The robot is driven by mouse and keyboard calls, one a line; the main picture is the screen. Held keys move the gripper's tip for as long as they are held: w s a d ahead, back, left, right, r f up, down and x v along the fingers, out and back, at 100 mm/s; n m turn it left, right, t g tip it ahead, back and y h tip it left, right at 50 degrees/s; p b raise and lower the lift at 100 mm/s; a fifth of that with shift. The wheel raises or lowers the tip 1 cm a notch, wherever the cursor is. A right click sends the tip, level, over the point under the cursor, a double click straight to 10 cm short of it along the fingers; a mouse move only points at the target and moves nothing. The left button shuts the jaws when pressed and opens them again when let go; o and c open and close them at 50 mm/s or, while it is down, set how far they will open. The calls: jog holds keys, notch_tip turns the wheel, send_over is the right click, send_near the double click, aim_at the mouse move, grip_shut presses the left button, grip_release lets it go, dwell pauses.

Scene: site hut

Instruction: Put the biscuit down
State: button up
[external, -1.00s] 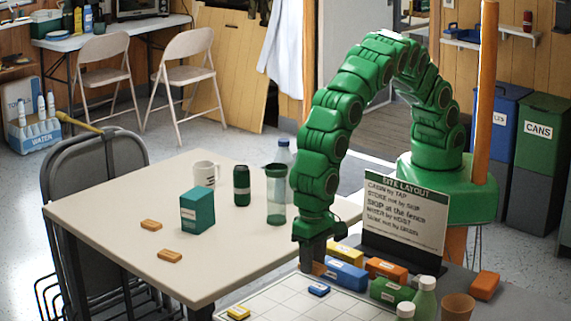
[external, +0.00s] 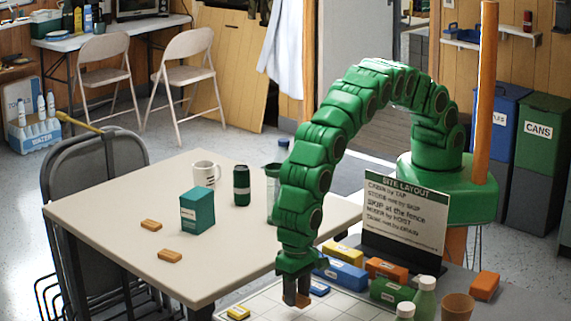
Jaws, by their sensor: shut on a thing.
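My gripper (external: 296,299) points straight down over the white gridded board (external: 345,308) at the front. It is shut on a small orange-brown biscuit (external: 303,299), mostly hidden by the fingers. I cannot tell whether the biscuit touches the board. Two similar orange-brown pieces, one farther back (external: 151,225) and one nearer (external: 169,256), lie on the left part of the beige table.
Blue, orange and green boxes and the site layout sign (external: 405,213) stand to the right. A teal box (external: 197,211) stands on the beige table (external: 110,212).

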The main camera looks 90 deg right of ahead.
jog(key=shift+w+a+f, duration=0.2)
jog(key=shift+a+f, duration=0.05)
jog(key=shift+f, duration=1.6)
jog(key=shift+f, duration=0.1)
jog(key=o, duration=1)
notch_tip(320, 180, up, 12)
jog(key=shift+r, duration=0.15)
